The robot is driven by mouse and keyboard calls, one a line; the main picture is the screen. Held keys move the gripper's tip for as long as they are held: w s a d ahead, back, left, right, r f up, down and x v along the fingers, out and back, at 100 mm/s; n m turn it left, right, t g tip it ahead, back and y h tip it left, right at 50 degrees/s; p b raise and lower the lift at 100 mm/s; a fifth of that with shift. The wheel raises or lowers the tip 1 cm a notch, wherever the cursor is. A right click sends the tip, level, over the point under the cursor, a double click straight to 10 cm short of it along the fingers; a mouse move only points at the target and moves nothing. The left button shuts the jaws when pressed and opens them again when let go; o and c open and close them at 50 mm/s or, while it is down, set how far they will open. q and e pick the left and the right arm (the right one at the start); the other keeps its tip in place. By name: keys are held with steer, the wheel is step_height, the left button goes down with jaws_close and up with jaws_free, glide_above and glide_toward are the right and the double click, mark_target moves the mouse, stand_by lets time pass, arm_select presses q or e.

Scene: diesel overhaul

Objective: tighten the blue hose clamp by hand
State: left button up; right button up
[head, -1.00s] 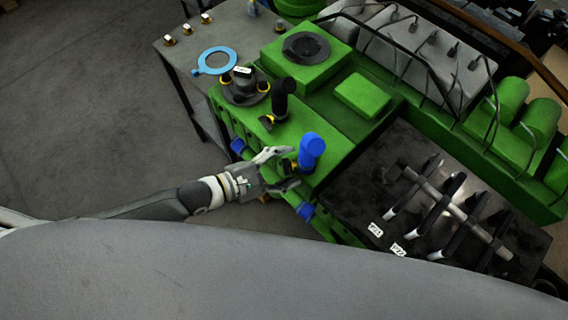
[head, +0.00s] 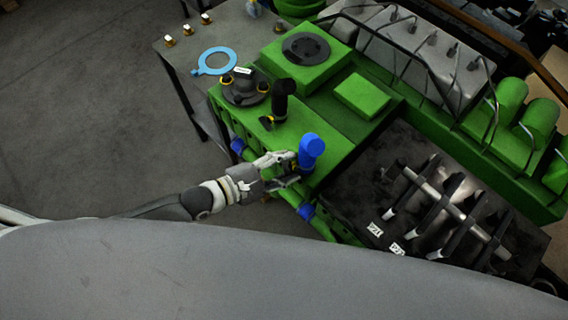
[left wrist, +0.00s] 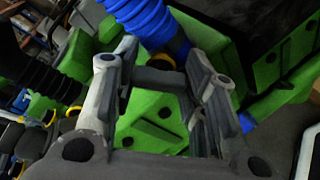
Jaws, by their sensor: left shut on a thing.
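The blue hose (head: 311,148) stands up from the green engine (head: 338,142) near its front edge. It also shows as a ribbed blue hose at the top of the left wrist view (left wrist: 140,18). My left gripper (head: 291,169) is at the foot of this hose, on its near left side. In the left wrist view its fingers (left wrist: 163,68) are closed on a dark part of the hose clamp (left wrist: 155,78), just below the hose. Fingers hide most of the clamp in the head view. My right gripper is not in view.
A black hose (head: 283,98) with a yellow-marked clamp (head: 267,121) stands farther left on the engine. A light blue ring (head: 216,61) lies on the grey table (head: 185,50). A black tray (head: 395,165) with metal parts is at the right. Floor at left is clear.

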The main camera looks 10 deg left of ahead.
arm_select(q)
steer(key=o, duration=1.1)
steer(key=shift+c, duration=0.2)
steer(key=shift+a, duration=0.1)
steer(key=v, duration=1.2)
